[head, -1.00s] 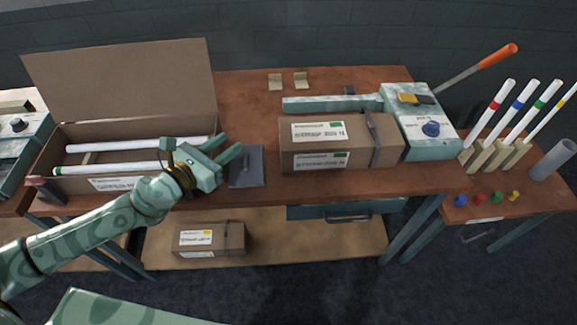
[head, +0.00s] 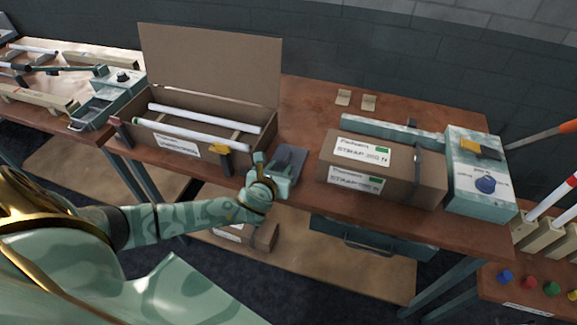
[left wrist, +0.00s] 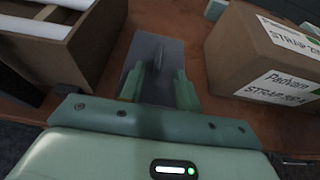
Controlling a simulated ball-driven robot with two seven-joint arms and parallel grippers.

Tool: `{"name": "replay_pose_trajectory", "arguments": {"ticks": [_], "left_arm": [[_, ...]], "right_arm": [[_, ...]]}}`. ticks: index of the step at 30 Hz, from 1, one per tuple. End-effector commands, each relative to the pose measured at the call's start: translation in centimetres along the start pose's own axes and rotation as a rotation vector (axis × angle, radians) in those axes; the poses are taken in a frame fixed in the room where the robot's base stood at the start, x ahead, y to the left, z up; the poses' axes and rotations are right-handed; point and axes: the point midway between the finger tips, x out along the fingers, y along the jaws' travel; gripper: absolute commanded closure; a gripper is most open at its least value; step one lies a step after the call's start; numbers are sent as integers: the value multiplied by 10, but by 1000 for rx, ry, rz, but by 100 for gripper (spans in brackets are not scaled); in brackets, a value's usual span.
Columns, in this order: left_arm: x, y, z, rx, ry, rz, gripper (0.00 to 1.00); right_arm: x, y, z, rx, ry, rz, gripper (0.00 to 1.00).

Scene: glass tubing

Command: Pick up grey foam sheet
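The grey foam sheet (head: 294,156) lies flat on the brown workbench, between the open carton and the closed carton. It also shows in the left wrist view (left wrist: 172,51), with a thin upright tab or ridge on its top. My left gripper (head: 271,169) is over the near part of the sheet and hides some of it. In the left wrist view my left gripper (left wrist: 158,88) is open, with its fingers spread over the sheet and the tab beyond and between them. I cannot tell whether the fingertips touch the sheet. My right gripper is not in view.
The open carton (head: 181,143) with white tubes stands left of the sheet. The closed strapped carton (head: 395,157) stands close on the right, with a pale green device (head: 478,190) beyond it. The bench (head: 312,106) is clear behind the sheet.

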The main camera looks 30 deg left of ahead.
Motion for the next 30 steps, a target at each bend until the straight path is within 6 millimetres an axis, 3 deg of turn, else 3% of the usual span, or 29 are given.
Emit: {"name": "replay_pose_trajectory", "arguments": {"ticks": [5,12,21,24,25,30], "left_arm": [[16,0,0,0,-2,0,67],[53,1,-2,0,-1,0,67],[58,1,1,0,0,-1,67],[58,1,1,0,-1,-1,95],[58,1,0,0,-1,-1,100],[58,1,0,0,-1,-1,100]], "right_arm": [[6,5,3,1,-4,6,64],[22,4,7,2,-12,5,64],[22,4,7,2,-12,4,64],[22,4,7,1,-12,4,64],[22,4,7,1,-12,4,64],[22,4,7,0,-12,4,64]]}}
